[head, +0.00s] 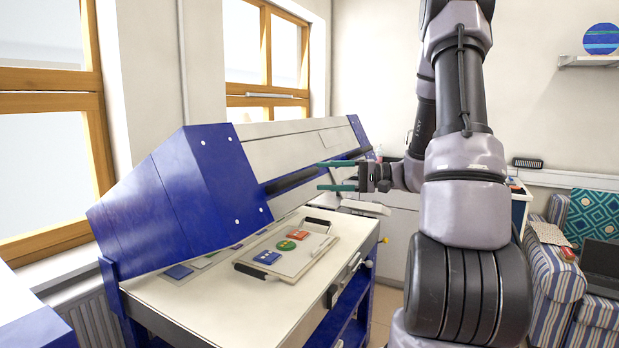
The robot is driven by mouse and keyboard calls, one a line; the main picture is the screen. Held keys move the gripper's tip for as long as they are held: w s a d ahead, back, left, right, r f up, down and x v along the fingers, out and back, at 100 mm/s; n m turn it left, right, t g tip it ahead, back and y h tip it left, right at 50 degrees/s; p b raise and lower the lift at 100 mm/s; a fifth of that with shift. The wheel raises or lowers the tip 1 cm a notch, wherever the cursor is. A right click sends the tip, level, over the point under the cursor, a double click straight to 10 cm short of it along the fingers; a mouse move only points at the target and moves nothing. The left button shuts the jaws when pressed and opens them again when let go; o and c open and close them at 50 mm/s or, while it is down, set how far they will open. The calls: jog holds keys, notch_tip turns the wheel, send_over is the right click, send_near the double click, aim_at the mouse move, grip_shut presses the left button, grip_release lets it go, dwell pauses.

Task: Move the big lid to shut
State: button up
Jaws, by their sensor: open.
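The big lid (185,185) is a long blue-ended cover with pale panels, hinged along the window side of the kiln table. It is tilted up, with its front edge raised above the pale table top (190,315). A long dark handle bar (290,181) runs along its front edge. My gripper (320,176) has two green fingers, held apart one above the other. They point left toward the bar near its far part, with the bar's line passing between or behind them. I cannot tell whether they touch it.
A tray (322,243) with blue, green and red glass pieces lies on the table beneath the lid's front edge. Windows and a radiator (92,318) are at the left. A striped armchair (552,275) with a laptop (602,260) stands at the right.

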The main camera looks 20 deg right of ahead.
jog(key=v, duration=0.4)
dwell(0.3)
jog(key=s+a+r+n+g+h, duration=0.2)
jog(key=s+a+g+h, duration=0.45)
jog(key=s+a, duration=0.4)
jog(key=s+d+r+m+t+h, duration=0.1)
jog(key=s+d+r+t+h, duration=0.3)
jog(key=s+r+t+h, duration=0.3)
jog(key=shift+s+d+r+m+h, duration=0.2)
jog(key=shift+s+r+m+h, duration=0.15)
jog(key=shift+r+h, duration=0.15)
